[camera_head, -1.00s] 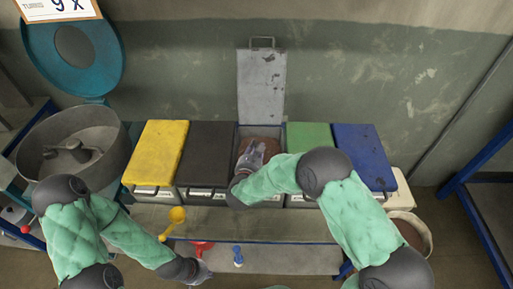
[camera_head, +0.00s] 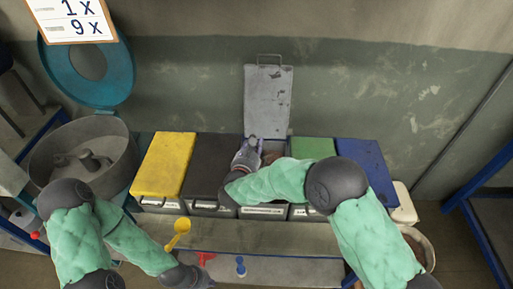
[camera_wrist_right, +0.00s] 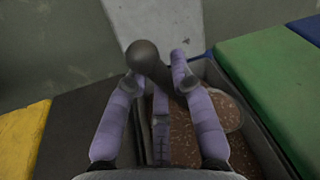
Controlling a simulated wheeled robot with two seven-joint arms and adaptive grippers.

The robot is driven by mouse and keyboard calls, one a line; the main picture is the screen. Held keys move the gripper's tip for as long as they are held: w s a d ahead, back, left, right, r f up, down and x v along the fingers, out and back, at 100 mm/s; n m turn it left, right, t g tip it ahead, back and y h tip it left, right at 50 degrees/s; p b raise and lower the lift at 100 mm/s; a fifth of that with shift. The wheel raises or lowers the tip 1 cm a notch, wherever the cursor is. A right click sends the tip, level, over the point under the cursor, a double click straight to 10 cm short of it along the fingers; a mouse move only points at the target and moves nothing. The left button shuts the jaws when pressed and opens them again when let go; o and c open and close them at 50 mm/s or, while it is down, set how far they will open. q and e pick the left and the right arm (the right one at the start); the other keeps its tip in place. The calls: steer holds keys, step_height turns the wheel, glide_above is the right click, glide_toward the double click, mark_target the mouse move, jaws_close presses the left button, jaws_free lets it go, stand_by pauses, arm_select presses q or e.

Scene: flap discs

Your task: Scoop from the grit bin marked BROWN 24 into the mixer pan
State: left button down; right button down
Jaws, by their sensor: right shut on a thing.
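The open grit bin (camera_head: 264,212) is in the middle of the row, its grey lid (camera_head: 267,100) raised against the wall. Its label is too small to read. Brown grit (camera_wrist_right: 185,130) shows inside it. My right gripper (camera_head: 248,150) is over the bin's left side, shut on a dark ball-ended scoop handle (camera_wrist_right: 148,58). A rounded brown shape beside the fingers may be its filled bowl; I cannot tell. The grey mixer pan (camera_head: 112,135) stands at the left with its teal lid (camera_head: 120,80) up. My left gripper (camera_head: 198,281) is low at the front, its fingers unclear.
Closed bins with yellow (camera_head: 164,165), black (camera_head: 207,165), green (camera_head: 312,147) and blue (camera_head: 365,165) lids flank the open bin. A yellow scoop (camera_head: 180,232), a red one (camera_head: 206,257) and a blue one (camera_head: 240,265) are at the front. A sign (camera_head: 75,18) hangs upper left.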

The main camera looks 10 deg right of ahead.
steer(key=shift+w+a+r+n+t+h+b, duration=0.15)
steer(key=shift+a+r+n, duration=0.25)
steer(key=shift+a, duration=0.2)
steer(key=shift+w+a+r+n+t+h+b, duration=0.1)
steer(key=shift+w+a+r+n+h+b, duration=0.1)
steer(key=shift+a+r+n, duration=0.3)
steer(key=shift+w+a+r+n+t+h+b, duration=0.1)
steer(key=shift+a+r+n+h+b, duration=0.1)
steer(key=shift+a+n, duration=0.45)
steer(key=shift+a, duration=0.1)
steer(key=c, duration=1.7)
jaws_free()
jaws_close()
